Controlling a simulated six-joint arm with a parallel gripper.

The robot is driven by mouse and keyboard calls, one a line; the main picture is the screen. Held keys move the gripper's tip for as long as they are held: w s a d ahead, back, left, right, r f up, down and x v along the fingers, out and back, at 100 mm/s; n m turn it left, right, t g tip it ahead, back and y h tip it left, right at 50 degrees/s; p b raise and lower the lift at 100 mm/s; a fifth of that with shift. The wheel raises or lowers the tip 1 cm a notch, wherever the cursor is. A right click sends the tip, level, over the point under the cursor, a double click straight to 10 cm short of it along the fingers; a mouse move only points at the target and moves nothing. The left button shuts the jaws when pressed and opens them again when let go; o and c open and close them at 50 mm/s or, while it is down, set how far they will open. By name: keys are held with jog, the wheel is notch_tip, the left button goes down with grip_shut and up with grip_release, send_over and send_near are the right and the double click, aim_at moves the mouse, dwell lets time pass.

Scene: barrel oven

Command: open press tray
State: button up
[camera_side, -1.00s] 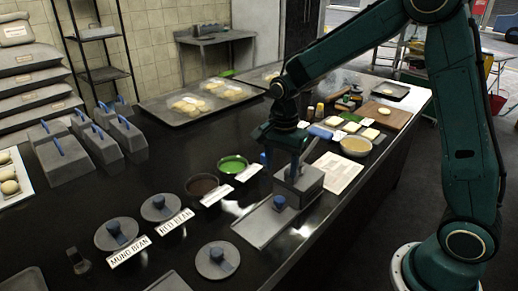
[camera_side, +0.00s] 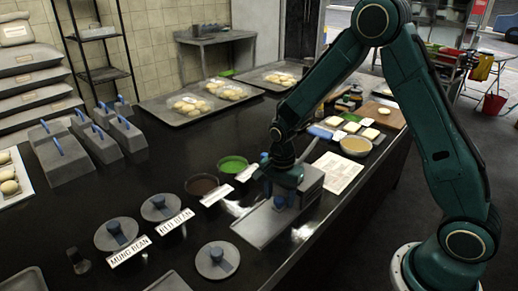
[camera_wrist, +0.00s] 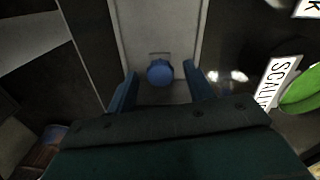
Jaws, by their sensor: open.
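The press (camera_side: 310,180) is a grey metal box on the dark counter. Its flat grey tray (camera_side: 258,226) extends from it toward the lower left. A blue round knob (camera_side: 279,203) stands on the tray near the box. In the wrist view the tray (camera_wrist: 135,30) runs up the picture and the blue knob (camera_wrist: 160,73) is near the middle. My gripper (camera_side: 281,192) is low over the tray at the knob. In the wrist view its blue fingers (camera_wrist: 160,88) are apart, one on each side of the knob, with gaps between.
A green bowl (camera_side: 233,165) and a dark bowl (camera_side: 202,185) with white labels are left of the press. Lids (camera_side: 217,261) lie in the foreground.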

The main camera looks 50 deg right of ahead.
grip_shut()
jog(key=a, duration=1.1)
jog(key=shift+a, duration=0.35)
grip_release()
jog(key=shift+r, duration=0.1)
notch_tip(320, 180, up, 14)
jog(key=shift+f, duration=0.2)
dwell(0.5)
